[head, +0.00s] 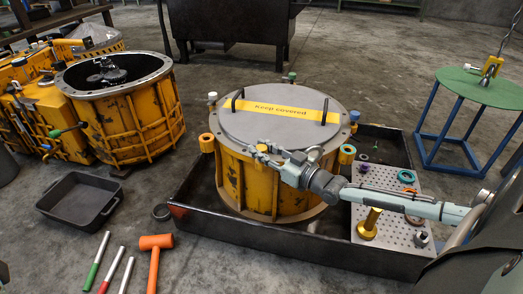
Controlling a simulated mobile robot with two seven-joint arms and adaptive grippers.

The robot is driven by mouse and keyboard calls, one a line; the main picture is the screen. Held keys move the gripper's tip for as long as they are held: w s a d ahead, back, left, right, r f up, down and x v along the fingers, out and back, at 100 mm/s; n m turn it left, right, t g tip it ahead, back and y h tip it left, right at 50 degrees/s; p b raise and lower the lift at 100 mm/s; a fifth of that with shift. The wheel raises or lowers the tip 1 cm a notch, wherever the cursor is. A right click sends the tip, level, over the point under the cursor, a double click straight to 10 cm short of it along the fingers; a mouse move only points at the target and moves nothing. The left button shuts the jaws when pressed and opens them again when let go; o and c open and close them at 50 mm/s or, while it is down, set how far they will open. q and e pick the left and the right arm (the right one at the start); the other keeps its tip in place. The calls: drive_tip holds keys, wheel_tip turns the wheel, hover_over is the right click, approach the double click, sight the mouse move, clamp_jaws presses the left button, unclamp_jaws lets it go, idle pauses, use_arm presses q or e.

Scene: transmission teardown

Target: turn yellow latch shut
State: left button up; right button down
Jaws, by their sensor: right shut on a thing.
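The yellow drum housing (262,188) stands in a dark tray, with a round grey lid (285,128) on top. The lid has two black handles and a yellow "Keep covered" strip. My right gripper (258,152) reaches in from the right and is shut at the front rim of the lid. The small latch in its fingers is mostly hidden, so its turn angle cannot be told. Other rim fittings show: a white-topped one (212,98), a green-topped one (291,76) and a blue-topped one (354,116). My left gripper is not in view.
The dark tray (290,247) surrounds the drum. A perforated plate (394,231) with rings and a brass part lies under my right arm. An open drum (130,115), an empty black bin (80,201), an orange mallet (154,258) and a green stool (478,88) stand around.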

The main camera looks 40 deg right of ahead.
sight(261, 148)
drive_tip(key=shift+f, duration=0.1)
drive_tip(key=c, duration=1.2)
unclamp_jaws()
drive_tip(key=shift+o, duration=0.2)
wheel_tip(261, 148, up, 10)
drive_tip(key=shift+r, duration=0.1)
